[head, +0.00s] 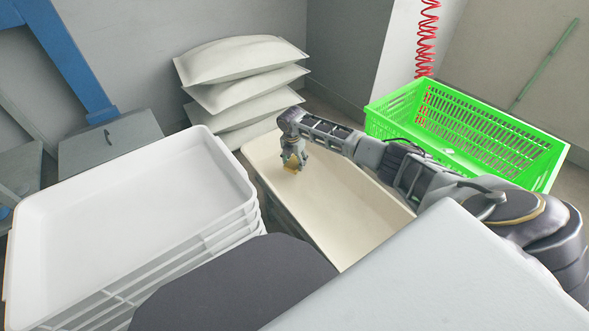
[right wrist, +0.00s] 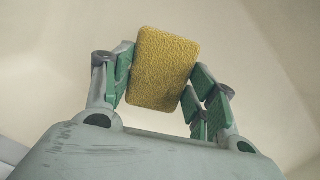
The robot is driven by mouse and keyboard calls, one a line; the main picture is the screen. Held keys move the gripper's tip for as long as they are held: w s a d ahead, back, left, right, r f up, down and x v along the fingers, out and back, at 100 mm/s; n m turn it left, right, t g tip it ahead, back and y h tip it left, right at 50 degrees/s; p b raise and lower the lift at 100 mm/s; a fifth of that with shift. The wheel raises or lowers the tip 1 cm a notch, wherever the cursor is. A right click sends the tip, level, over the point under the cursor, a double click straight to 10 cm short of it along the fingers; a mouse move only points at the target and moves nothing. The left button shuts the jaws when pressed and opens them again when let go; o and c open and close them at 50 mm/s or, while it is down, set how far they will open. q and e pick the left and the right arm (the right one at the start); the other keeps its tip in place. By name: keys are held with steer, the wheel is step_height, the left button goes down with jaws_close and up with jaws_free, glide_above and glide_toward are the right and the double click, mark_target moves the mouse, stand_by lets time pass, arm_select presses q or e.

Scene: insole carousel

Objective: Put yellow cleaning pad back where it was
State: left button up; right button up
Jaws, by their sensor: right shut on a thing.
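The yellow cleaning pad (right wrist: 162,68) is held between the green-padded fingers of my right gripper (right wrist: 160,85) in the right wrist view. In the head view my right gripper (head: 292,160) points down over the cream tray (head: 345,205), with a little of the pad (head: 291,168) showing below the fingers. I cannot tell whether the pad touches the tray floor. The visible part of the tray is otherwise bare. My left gripper is not in view.
A stack of white trays (head: 125,205) stands at the left. White sacks (head: 240,60) are piled behind the cream tray. A green crate (head: 540,150) stands at the right, behind my right arm. A grey box (head: 105,140) is at the back left.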

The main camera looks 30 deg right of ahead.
mark_target(294, 163)
step_height(294, 163, down, 3)
steer(key=shift+f+b, duration=0.2)
steer(key=shift+b, duration=0.6)
steer(key=shift+f+b, duration=0.3)
steer(key=shift+f, duration=0.35)
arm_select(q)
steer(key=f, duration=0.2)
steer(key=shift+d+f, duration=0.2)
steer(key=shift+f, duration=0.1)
arm_select(e)
steer(key=shift+f, duration=0.1)
steer(key=shift+f, duration=0.15)
steer(key=o, duration=1)
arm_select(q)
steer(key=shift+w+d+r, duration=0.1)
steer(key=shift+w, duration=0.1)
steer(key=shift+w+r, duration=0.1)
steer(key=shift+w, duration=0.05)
